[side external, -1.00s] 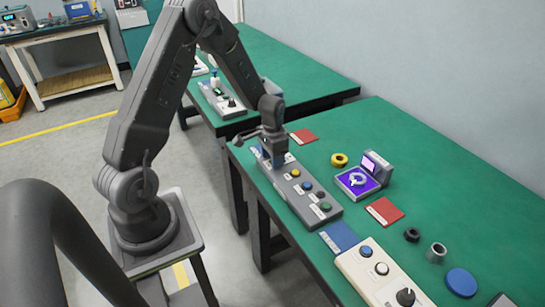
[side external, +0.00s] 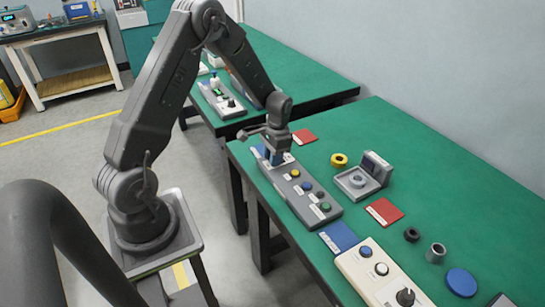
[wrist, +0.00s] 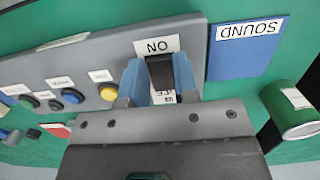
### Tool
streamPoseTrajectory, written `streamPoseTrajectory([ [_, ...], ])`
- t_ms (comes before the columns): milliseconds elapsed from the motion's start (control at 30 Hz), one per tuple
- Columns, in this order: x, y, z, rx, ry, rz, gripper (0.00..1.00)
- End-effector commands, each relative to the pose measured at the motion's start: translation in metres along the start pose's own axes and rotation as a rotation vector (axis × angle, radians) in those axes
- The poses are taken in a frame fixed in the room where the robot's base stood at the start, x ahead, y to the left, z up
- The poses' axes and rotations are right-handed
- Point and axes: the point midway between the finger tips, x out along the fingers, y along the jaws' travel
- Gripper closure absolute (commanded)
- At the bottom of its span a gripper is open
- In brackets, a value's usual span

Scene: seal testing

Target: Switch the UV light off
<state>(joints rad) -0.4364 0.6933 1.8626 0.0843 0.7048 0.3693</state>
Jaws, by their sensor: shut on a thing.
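A grey control panel (side external: 315,209) lies along the table's near edge. My gripper (side external: 275,155) is at its far end. In the wrist view, the blue fingertips of my gripper (wrist: 160,82) are shut on a black rocker switch (wrist: 160,68), one on each side. A white "ON" label (wrist: 157,45) is beside the switch, and a second label is partly hidden between the fingers. The UV light unit (side external: 375,166) stands on the table right of the panel. Its plate is plain grey with no purple glow, and a grey ring (side external: 357,180) lies on it.
The panel has yellow (side external: 295,173), blue (side external: 307,186) and green (side external: 325,207) buttons. A yellow ring (side external: 339,160), red mats (side external: 384,211) and a blue mat (side external: 339,236) lie nearby. A cream panel (side external: 380,275) is in front. In the wrist view, a blue "SOUND" mat (wrist: 245,58) adjoins the panel.

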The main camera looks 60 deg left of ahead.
Motion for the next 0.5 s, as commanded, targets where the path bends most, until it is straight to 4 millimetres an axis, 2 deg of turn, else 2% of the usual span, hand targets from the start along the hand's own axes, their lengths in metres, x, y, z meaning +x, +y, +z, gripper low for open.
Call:
streamPoseTrajectory([
  [233,-0.0003,-0.0001,-0.0003,0.000,0.000,-0.001,0.96],
  [267,-0.0003,-0.0001,-0.0003,0.000,0.000,-0.001,0.71],
  [500,-0.0003,-0.0001,-0.0001,0.000,0.000,0.000,0.48],
])
